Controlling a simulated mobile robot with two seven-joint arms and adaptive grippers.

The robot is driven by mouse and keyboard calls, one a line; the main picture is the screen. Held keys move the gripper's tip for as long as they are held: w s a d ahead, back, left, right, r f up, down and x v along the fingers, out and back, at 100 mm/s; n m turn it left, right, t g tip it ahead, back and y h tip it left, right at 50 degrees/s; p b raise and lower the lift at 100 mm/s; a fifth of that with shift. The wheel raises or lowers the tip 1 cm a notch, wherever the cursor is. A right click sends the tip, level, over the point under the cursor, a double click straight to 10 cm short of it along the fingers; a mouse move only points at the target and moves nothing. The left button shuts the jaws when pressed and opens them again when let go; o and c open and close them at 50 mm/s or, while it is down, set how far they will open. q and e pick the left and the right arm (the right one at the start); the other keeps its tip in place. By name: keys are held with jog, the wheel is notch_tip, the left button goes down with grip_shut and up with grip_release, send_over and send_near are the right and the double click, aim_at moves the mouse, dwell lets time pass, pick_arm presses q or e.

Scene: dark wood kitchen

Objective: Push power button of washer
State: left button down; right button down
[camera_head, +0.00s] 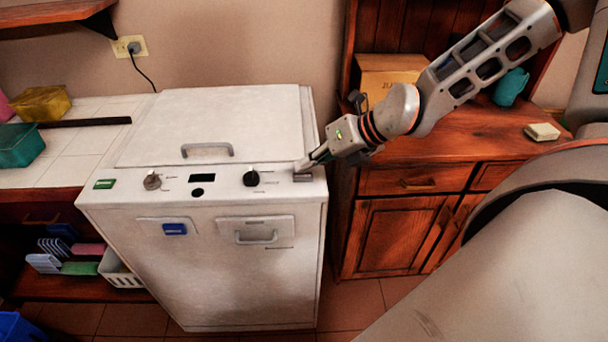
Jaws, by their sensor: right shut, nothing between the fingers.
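The white washer (205,262) stands in the middle left, its lid (200,125) shut. Its top front panel carries a green button (104,184) at the left end, a grey knob (152,181), a dark display (202,178), a black round button (197,193), a black knob (251,177) and a small grey piece (302,177) at the right end. My right gripper (304,165) is shut and empty, its tips just over or on the grey piece; contact cannot be told. Which control is the power button is not readable. My left gripper is not in view.
A wooden cabinet (395,225) with a cardboard box (388,75) stands right of the washer. A tiled counter (95,133) with a teal container (18,146) is at the left. A white basket (118,270) sits on the shelf below.

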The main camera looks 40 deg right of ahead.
aim_at(306, 177)
notch_tip(306, 177, up, 6)
jog(key=p, duration=0.3)
dwell(0.4)
dwell(0.4)
